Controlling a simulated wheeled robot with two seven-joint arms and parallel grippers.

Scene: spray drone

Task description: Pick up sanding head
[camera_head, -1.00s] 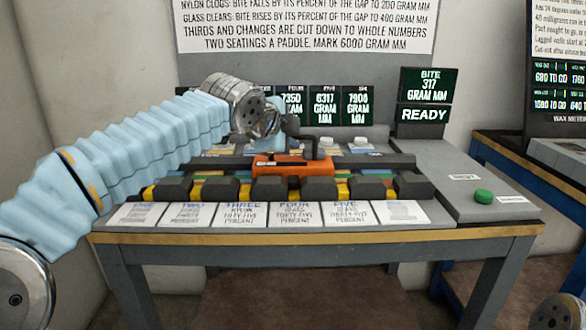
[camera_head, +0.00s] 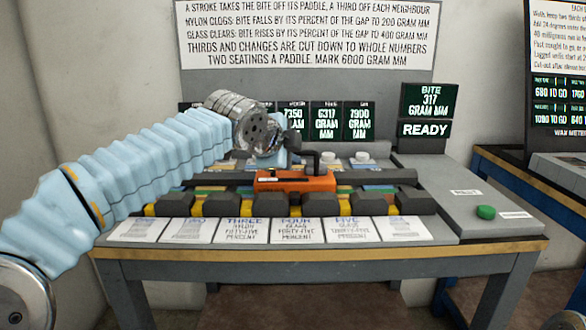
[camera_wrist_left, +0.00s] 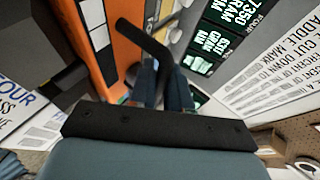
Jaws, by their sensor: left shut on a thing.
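The sanding head is an orange block (camera_head: 295,181) with a bent black handle (camera_head: 312,158) on top. It sits over the row of black paddles, near the middle of the bench. My left gripper (camera_head: 297,150) is shut on the handle; the wrist and dark jaws partly hide the grip. In the left wrist view, the jaws (camera_wrist_left: 158,85) close around the lower part of the black handle (camera_wrist_left: 146,42), beside the orange body (camera_wrist_left: 118,50). Whether the head touches the paddles below is unclear. My right gripper is not in view.
Black paddles (camera_head: 269,204) line the bench front, above white labelled cards (camera_head: 296,230). Dark displays (camera_head: 326,121) stand behind. The bite display (camera_head: 429,101) reads 317 and READY. A green button (camera_head: 485,212) is on the right panel, which is mostly clear.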

